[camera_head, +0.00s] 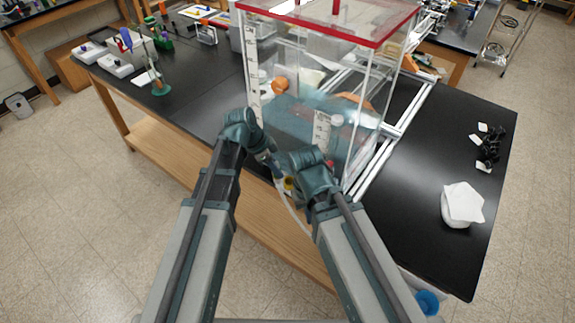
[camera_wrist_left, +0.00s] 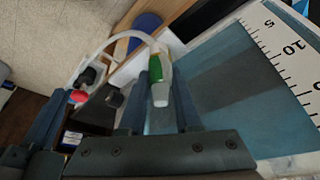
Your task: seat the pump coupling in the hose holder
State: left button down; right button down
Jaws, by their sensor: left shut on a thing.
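My left gripper (camera_head: 270,160) is in front of the clear tank, close to my right gripper (camera_head: 288,182). In the left wrist view, the pump coupling (camera_wrist_left: 160,92), with a pale tip and a green side, is between the fingers of my left gripper (camera_wrist_left: 165,105), which is shut on it. A pale hose (camera_wrist_left: 128,36) curves away from the coupling. The hose also hangs below the grippers in the head view (camera_head: 293,212). My right gripper's fingers are mostly hidden by its wrist, so its opening does not show. I cannot make out the hose holder for sure.
The clear tank with a red rim (camera_head: 310,24) stands on the black bench (camera_head: 420,165) just beyond my grippers. An aluminium frame (camera_head: 385,150) runs beside it. A white object (camera_head: 461,204) and black pieces (camera_head: 489,148) lie at right. Bare bench lies between.

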pick_arm(q)
jog(key=s+a, duration=0.3)
jog(key=a, duration=1)
jog(key=shift+s+a, duration=0.35)
jog(key=shift+s, duration=0.05)
